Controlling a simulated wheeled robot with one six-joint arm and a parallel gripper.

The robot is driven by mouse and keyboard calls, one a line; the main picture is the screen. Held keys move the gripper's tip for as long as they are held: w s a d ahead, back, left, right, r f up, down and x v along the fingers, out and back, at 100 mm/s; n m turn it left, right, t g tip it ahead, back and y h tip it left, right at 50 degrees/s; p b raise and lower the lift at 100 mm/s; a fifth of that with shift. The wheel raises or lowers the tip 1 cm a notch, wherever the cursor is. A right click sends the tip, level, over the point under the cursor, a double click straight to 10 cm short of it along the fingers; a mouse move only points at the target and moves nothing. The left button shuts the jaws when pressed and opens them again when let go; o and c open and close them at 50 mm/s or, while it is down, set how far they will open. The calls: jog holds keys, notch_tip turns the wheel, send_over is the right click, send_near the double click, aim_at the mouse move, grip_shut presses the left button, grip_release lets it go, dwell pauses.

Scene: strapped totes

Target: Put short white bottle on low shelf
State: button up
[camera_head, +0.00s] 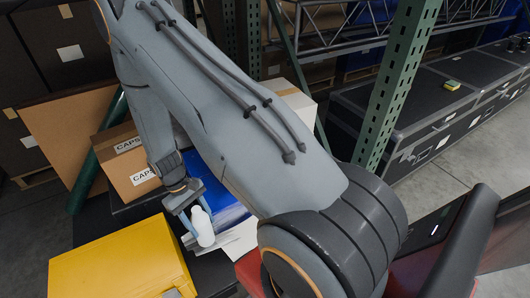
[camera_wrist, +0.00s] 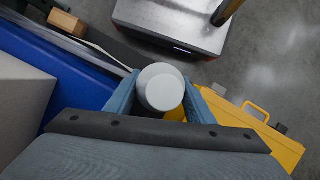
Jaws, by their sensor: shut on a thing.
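A short white bottle (camera_head: 202,226) is held upright or nearly so between the blue fingers of my gripper (camera_head: 192,218). In the wrist view the bottle's round white end (camera_wrist: 161,88) shows between the two fingers of my gripper (camera_wrist: 160,95), which is shut on it. The bottle is close to a blue item and white sheets in the head view, and I cannot tell if it touches them. I cannot make out which surface is the low shelf.
A yellow case (camera_head: 122,262) lies left of the bottle. A green rack post (camera_head: 397,85) and long black cases (camera_head: 440,118) stand at the right.

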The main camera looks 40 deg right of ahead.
jog(key=w+a+r+n+t+h+b, duration=0.35)
jog(key=w+r+n+b, duration=0.45)
jog(key=n, duration=0.7)
jog(key=w+d+f+n+t+p, duration=0.1)
jog(key=d, duration=1.7)
jog(key=shift+w+d+f+p, duration=0.3)
jog(key=shift+w+d+f, duration=0.05)
jog(key=shift+f, duration=0.05)
jog(key=shift+f, duration=0.15)
jog(key=o, duration=1.5)
